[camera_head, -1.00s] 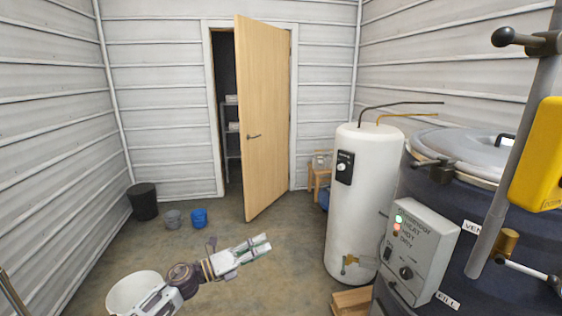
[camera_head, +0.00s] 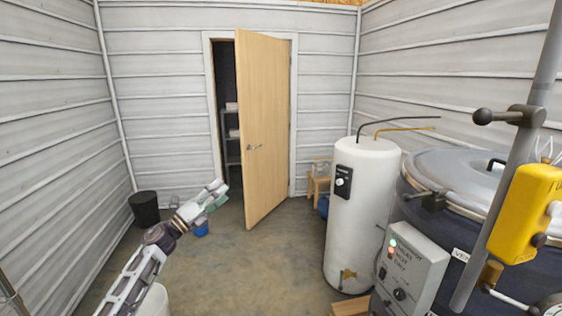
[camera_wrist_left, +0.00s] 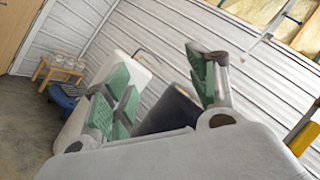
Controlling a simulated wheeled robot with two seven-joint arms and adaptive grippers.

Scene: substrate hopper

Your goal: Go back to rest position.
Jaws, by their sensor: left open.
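My left gripper (camera_head: 211,198) is raised in the lower left of the head view, over the open floor and in front of the blue bucket. In the left wrist view its green-padded fingers (camera_wrist_left: 165,92) are spread apart, with nothing between them. The white cylinder tank (camera_wrist_left: 136,70) and the dark vessel (camera_wrist_left: 172,108) show beyond the fingers there. My right gripper is not in either view.
The white cylinder tank (camera_head: 358,215), control box (camera_head: 408,275) and dark lidded vessel (camera_head: 455,222) stand at right. A yellow device (camera_head: 524,215) is on a pole. The wooden door (camera_head: 262,130) is ajar. A black bucket (camera_head: 145,208) stands at the left wall. The mid floor (camera_head: 260,262) is clear.

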